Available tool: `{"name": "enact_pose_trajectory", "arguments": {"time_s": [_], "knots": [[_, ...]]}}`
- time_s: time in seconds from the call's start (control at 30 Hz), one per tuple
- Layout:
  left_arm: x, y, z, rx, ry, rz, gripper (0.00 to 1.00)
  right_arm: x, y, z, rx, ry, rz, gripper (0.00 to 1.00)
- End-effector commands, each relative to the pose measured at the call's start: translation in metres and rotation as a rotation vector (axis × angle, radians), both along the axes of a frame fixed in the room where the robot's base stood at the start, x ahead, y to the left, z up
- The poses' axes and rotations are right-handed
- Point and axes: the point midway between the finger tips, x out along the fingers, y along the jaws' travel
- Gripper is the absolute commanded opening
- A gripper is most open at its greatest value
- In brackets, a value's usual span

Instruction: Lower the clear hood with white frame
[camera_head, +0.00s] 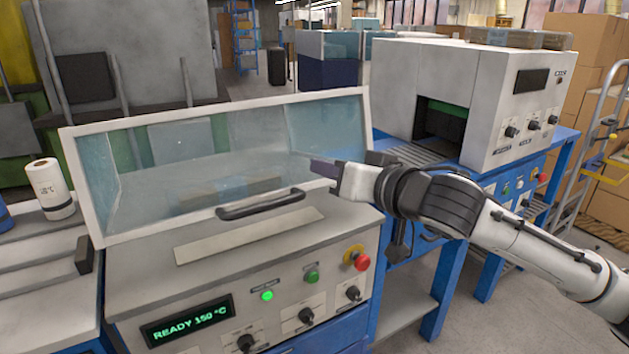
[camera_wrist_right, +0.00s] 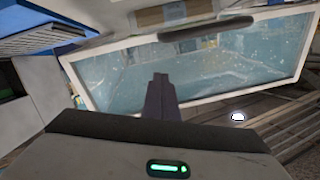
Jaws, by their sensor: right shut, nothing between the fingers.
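The clear hood with a white frame (camera_head: 85,190) stands over the grey machine at left centre in the head view. Its large pane leans, and a black handle (camera_head: 260,205) runs along its lower frame edge. I cannot tell how far that edge is above the deck. My right gripper (camera_head: 325,168) is shut and empty, in front of the pane's right part, above and right of the handle. In the right wrist view, the shut fingers (camera_wrist_right: 160,97) point at the hood frame (camera_wrist_right: 80,82), with the handle (camera_wrist_right: 205,28) beyond them. My left gripper is not in view.
The machine's front panel has a green display (camera_head: 188,321), knobs and a red stop button (camera_head: 362,263). A white boxy machine (camera_head: 430,75) stands on a blue bench at right. A paper roll (camera_head: 49,188) stands at left. The deck before the handle is clear.

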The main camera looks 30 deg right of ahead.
Motion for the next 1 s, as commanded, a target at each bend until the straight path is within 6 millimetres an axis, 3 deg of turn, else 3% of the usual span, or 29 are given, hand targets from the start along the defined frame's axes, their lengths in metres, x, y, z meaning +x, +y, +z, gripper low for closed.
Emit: {"name": "enact_pose_trajectory", "arguments": {"time_s": [0.07,0.1,0.3,0.77,1.0], "knots": [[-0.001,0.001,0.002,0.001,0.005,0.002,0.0,0.016,0.003,0.0,0.001,-0.002,0.0,0.0],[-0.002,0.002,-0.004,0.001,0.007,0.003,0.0,0.014,0.006,-0.014,-0.002,0.005,0.001,0.0],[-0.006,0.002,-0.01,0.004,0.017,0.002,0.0,0.013,0.014,-0.035,-0.002,0.002,0.001,0.0],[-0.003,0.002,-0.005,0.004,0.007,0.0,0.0,0.013,0.016,-0.041,-0.002,0.001,0.001,0.0],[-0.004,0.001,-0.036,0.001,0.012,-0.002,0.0,0.015,0.028,-0.07,0.005,-0.033,0.024,0.0]]}}
